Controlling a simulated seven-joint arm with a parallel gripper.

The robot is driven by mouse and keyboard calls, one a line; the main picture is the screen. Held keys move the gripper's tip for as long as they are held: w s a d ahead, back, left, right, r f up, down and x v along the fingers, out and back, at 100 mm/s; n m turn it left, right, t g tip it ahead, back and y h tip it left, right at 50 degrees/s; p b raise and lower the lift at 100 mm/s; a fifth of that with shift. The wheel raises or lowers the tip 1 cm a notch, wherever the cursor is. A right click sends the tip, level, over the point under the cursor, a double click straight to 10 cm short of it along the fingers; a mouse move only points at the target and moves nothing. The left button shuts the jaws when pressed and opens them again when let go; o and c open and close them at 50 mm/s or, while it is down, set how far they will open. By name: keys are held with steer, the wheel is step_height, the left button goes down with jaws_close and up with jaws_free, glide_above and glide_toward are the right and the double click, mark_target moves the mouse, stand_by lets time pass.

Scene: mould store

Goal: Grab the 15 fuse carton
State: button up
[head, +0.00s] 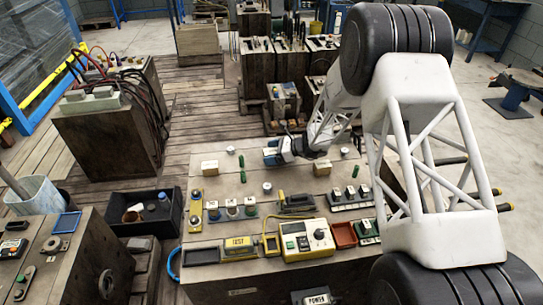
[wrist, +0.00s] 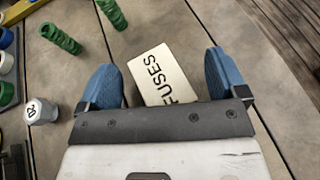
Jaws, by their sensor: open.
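A pale carton (wrist: 163,75) printed "FUSES" lies between my gripper's fingers in the wrist view. Its lower end is hidden behind the gripper's dark bar, and no 15 can be read on it. My gripper (wrist: 163,80) is open, with one blue finger on each side of the carton and a gap showing on both sides. In the head view, my gripper (head: 271,152) is over the far part of the bench and largely covers this spot. Two other tan cartons, one at left (head: 210,167) and one at right (head: 322,168), stand there; their labels are too small to read.
Green coiled pieces (wrist: 60,38) lie left of the carton, and a white cap marked 20 (wrist: 40,111) stands near the left finger. Colored-capped pieces, a yellow meter (head: 307,240) and a red tray (head: 344,234) crowd the bench's near side. The bench edge is at right in the wrist view.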

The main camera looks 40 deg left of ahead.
mark_target(272, 152)
stand_by(0.4)
steer(key=c, duration=1.5)
steer(key=shift+r, duration=0.2)
steer(key=shift+r, duration=0.9)
steer(key=shift+s+d+r, duration=0.2)
steer(key=shift+d+r, duration=0.05)
steer(key=shift+r, duration=0.5)
steer(key=s+d, duration=0.3)
steer(key=s+d+r, duration=0.1)
steer(key=s+d, duration=0.6)
steer(key=d, duration=0.1)
steer(key=shift+s+d+r, duration=0.2)
